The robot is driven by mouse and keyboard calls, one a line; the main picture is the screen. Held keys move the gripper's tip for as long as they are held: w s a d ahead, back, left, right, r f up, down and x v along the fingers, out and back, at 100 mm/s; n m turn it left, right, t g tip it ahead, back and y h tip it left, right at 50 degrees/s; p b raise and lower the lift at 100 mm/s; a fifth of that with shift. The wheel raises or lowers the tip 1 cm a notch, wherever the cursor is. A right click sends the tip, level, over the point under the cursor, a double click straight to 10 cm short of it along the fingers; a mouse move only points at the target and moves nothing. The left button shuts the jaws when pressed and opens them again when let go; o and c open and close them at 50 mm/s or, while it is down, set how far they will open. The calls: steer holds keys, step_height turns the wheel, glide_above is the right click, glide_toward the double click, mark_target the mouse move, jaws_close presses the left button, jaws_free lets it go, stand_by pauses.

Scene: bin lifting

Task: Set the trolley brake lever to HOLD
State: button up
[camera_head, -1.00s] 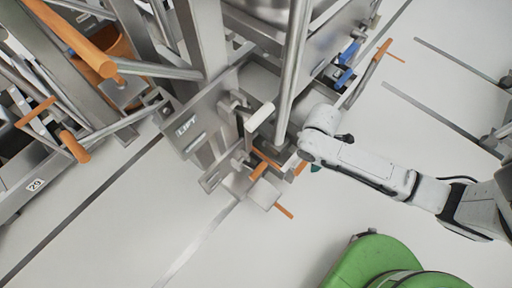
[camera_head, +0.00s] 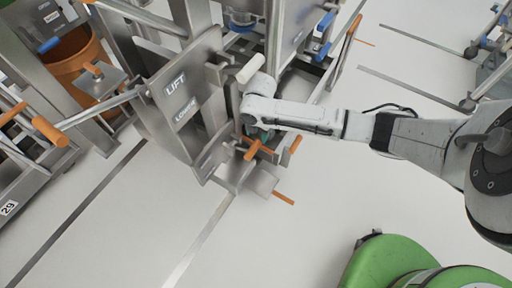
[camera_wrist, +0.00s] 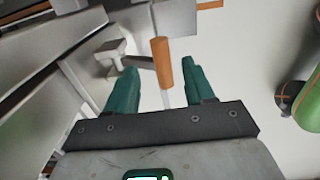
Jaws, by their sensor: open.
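My gripper (camera_wrist: 160,82) is open, with its two teal fingers apart. An orange-handled lever (camera_wrist: 161,62) lies between the fingers in the wrist view, with a gap on both sides. In the head view the same area shows orange handles (camera_head: 253,148) low at the foot of the lift post, and my gripper (camera_head: 258,134) is over them, mostly hidden by my wrist. I cannot tell for sure which handle is the trolley brake lever. No HOLD marking is legible.
A grey panel marked LIFT and LOWER (camera_head: 180,100) stands left of my gripper. A white-gripped crank (camera_head: 250,68) is just above my wrist. An orange bin (camera_head: 80,62) is at upper left. Blue-handled clamps (camera_head: 324,30) are at upper right. Floor below is clear.

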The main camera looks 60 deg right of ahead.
mark_target(257, 143)
step_height(257, 143, down, 8)
steer(key=b, duration=0.3)
steer(key=shift+w+f, duration=0.15)
steer(key=shift+c, duration=0.4)
jaws_close()
